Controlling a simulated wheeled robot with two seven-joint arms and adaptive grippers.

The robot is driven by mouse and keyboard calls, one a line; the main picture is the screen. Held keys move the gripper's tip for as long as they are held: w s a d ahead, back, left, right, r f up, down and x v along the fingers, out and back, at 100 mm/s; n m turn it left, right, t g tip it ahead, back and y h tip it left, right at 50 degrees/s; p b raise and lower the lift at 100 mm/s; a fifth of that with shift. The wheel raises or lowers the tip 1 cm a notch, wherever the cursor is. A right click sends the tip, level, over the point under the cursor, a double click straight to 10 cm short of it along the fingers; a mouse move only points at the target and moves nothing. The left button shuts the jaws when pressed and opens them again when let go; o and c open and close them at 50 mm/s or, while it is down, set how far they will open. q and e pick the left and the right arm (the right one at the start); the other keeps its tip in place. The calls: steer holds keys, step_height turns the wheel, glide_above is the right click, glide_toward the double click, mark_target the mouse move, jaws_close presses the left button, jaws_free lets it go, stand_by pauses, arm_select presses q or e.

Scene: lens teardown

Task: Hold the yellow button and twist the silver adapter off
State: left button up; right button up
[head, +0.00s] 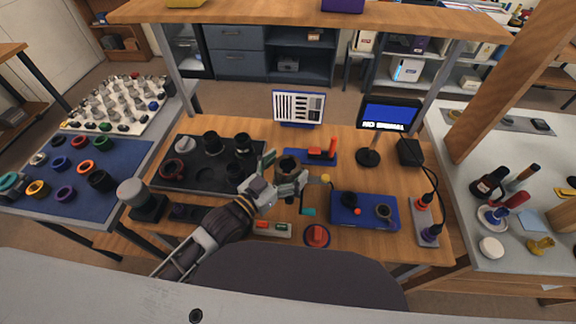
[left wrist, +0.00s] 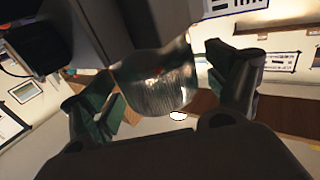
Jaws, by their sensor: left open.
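The silver adapter (left wrist: 158,82) is a ribbed metal cylinder in the left wrist view. It sits below a dark body, between the two spread fingers of my left gripper (left wrist: 168,98), with gaps visible on both sides. In the head view my left gripper (head: 285,175) is at the middle of the wooden bench, beside a dark ring-shaped part (head: 288,164); the adapter is hard to make out there. The small yellow button (head: 326,178) shows just right of the gripper. My right gripper is in neither view.
A black tray (head: 207,178) with dark rings lies left of the gripper. A blue box (head: 348,222) and a red round part (head: 317,235) lie to the front right. A small monitor (head: 389,113) and a chart stand (head: 298,107) are behind. A chair back (head: 290,275) is in front.

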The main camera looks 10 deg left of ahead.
arm_select(q)
steer(key=shift+w+d, duration=0.2)
steer(key=shift+c, duration=0.4)
steer(key=c, duration=1.1)
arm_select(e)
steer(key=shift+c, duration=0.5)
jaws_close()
